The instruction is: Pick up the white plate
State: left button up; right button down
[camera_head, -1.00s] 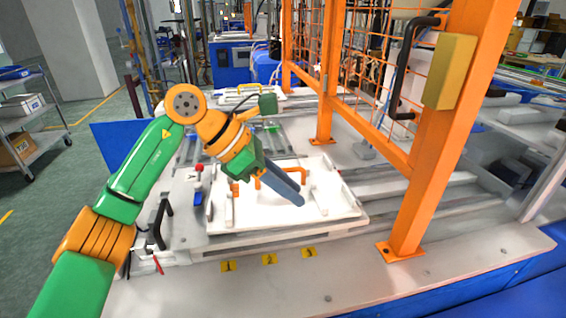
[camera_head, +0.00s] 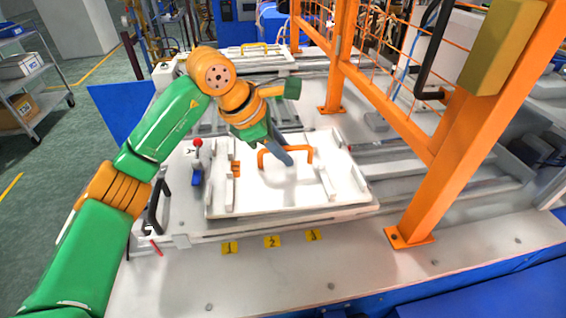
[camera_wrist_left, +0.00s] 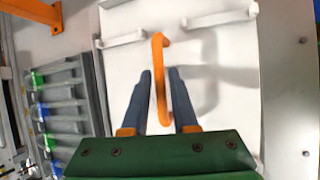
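The white plate (camera_head: 255,200) lies flat on the machine bed, with an orange handle (camera_head: 304,152) standing up near its middle. My left gripper (camera_head: 283,160) reaches down over the plate at the handle. In the left wrist view its two dark fingers (camera_wrist_left: 160,75) are apart, with the orange handle (camera_wrist_left: 159,95) between them. The white plate (camera_wrist_left: 230,70) fills the middle of that view. I cannot tell whether the fingers touch the handle. My right gripper is not in view.
An orange post (camera_head: 440,170) with a mesh fence stands right of the plate. Yellow number labels (camera_head: 272,241) mark the front edge. A red-topped switch (camera_head: 197,150) stands left of the plate. Another fixture with a yellow handle (camera_head: 254,47) sits behind.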

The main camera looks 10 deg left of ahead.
pick_arm(q)
grip_shut()
jog(key=shift+r, duration=0.1)
dwell(1.1)
